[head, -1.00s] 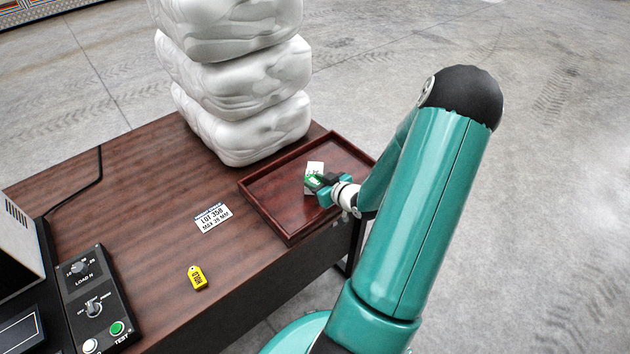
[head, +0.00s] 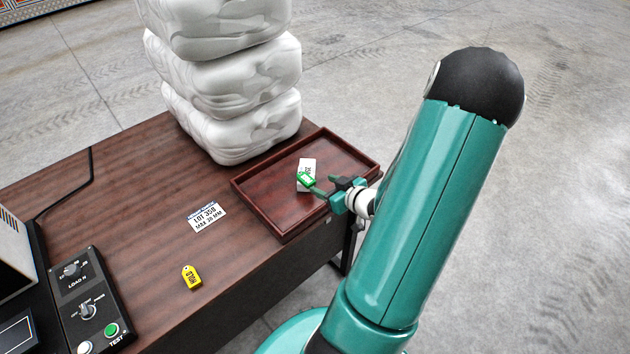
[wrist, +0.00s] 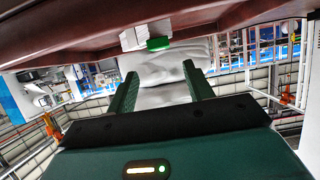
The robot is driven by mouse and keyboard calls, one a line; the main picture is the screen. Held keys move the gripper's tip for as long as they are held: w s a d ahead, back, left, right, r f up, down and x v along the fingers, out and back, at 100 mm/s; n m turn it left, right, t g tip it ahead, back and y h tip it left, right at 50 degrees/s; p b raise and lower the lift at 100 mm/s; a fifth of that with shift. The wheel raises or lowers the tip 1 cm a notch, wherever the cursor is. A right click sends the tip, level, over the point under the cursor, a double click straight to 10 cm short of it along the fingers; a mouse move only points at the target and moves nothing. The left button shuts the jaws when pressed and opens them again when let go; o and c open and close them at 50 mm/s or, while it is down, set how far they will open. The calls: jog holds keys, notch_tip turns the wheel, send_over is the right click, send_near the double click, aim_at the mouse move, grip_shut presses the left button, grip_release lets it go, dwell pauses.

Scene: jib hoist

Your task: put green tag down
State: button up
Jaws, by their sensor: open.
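The green tag (head: 306,180) lies in the dark red-brown tray (head: 262,213), against the lower part of a small white printed piece (head: 308,165). My gripper (head: 327,187) is open just right of the tag, over the tray's right part, and its jaws hold nothing. In the wrist view, the green tag (wrist: 158,44) shows beyond and above the two spread fingers (wrist: 160,85), with the white piece (wrist: 133,38) beside it. A gap shows there between the tag and the fingertips. Whether the tag lies flat or leans on the white piece is hard to tell.
A stack of white sacks (head: 235,75) stands behind the tray. A yellow HOLD tag (head: 191,277) and a white lot label (head: 207,217) lie on the brown table (head: 130,220). A control box (head: 88,300) stands at the left. Bare tabletop lies between them.

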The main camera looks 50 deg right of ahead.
jog(key=w+a+r+g+h, duration=0.25)
jog(key=a+r, duration=0.25)
jog(key=r, duration=0.4)
jog(key=w+a+r+g+h, duration=0.25)
jog(key=a+r, duration=0.35)
jog(key=r, duration=0.3)
jog(key=s+a+r+g+y, duration=0.1)
jog(key=s+a+r+y, duration=0.2)
jog(key=a, duration=0.8)
jog(key=s+a+r+n+g+y, duration=0.1)
jog(key=s+a+r+y, duration=0.2)
jog(key=s+a, duration=0.4)
jog(key=a+r, duration=0.1)
jog(key=a, duration=0.3)
jog(key=shift+a+r+g, duration=0.25)
jog(key=shift+a+g, duration=0.15)
jog(key=shift+c, duration=0.2)
jog(key=c, duration=0.3)
